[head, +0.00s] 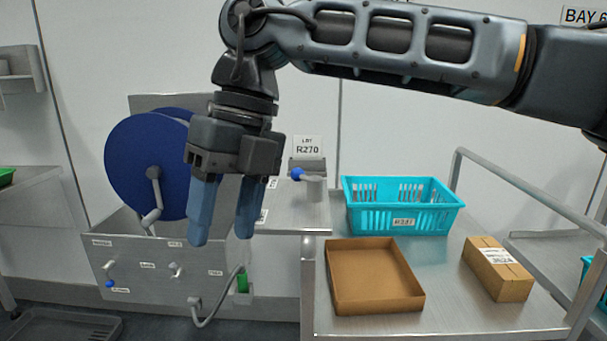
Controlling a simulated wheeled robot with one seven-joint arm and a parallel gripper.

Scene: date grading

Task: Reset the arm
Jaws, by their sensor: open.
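My gripper (222,215) hangs at the left of centre in the head view, with its two blue fingers pointing down. The fingers are apart and nothing is between them. It is in front of a metal machine with a large blue disc (140,160). My arm reaches in from the upper right, across the top of the view. The gripper hides part of the machine and its blue disc.
A steel cart (455,312) at the right holds a turquoise basket (402,213), an open brown cardboard tray (372,307) and a closed labelled box (497,268). Its rails (520,187) stand up at the right. A sign reading R270 (307,147) stands behind.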

